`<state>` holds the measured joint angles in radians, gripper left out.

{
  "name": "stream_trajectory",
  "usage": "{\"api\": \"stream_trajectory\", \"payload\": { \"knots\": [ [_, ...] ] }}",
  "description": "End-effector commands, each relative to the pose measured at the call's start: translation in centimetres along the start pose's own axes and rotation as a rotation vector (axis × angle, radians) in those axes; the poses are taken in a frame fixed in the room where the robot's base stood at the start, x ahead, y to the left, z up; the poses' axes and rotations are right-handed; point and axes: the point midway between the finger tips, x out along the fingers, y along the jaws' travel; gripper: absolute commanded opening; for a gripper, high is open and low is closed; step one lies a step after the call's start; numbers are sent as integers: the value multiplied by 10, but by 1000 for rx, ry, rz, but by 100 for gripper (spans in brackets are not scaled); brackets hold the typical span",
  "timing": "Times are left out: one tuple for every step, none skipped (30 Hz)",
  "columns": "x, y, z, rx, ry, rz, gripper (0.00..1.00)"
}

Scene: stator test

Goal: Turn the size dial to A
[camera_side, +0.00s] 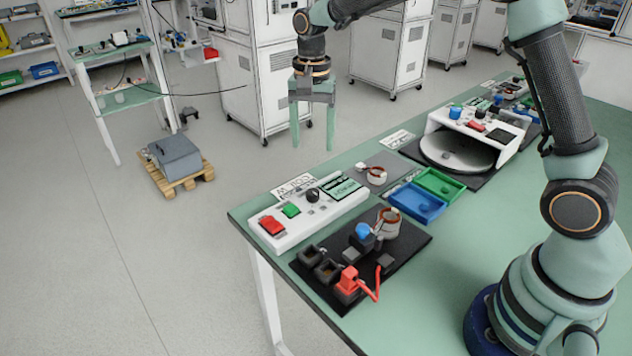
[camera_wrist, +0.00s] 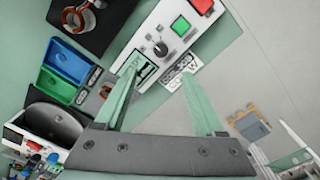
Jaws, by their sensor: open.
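The size dial, a dark round knob (camera_side: 313,195), sits on the white control box (camera_side: 275,236) between a green button (camera_side: 291,211) and a small dark screen (camera_side: 341,186). The dial also shows in the wrist view (camera_wrist: 160,49); I cannot read which letter it points at. My gripper (camera_side: 312,146) is open and empty, fingers pointing down, above and behind the box, apart from it. In the wrist view the two fingers (camera_wrist: 163,82) spread toward the box, with the dial beyond their tips. A red button (camera_side: 271,225) sits at the box's near end.
Blue (camera_side: 417,202) and green (camera_side: 440,185) trays and a white machine with a round plate (camera_side: 457,152) stand to the right.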

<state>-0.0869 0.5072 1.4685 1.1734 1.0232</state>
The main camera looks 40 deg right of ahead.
Motion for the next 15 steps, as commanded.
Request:
{"api": "stream_trajectory", "payload": {
  "knots": [
    [6,-3,-1,18,-6,11,71],
    [9,-5,-1,28,-9,15,71],
    [11,-6,-1,37,-10,18,71],
    [12,-6,-2,42,-11,20,71],
    [14,-7,-2,46,-12,21,71],
    [16,-7,-2,48,-13,22,71],
    [18,-7,-2,49,-13,23,71],
    [20,-7,-2,49,-13,24,71],
    [25,-6,-2,48,-13,24,71],
    [29,-6,-1,48,-14,24,71],
    [34,-6,-1,48,-15,25,71],
    [40,-5,-1,48,-14,25,71],
    [46,-5,-1,47,-15,26,71],
    [52,-5,-1,47,-15,25,71],
    [60,-4,-1,47,-15,26,71]
  ]
}}
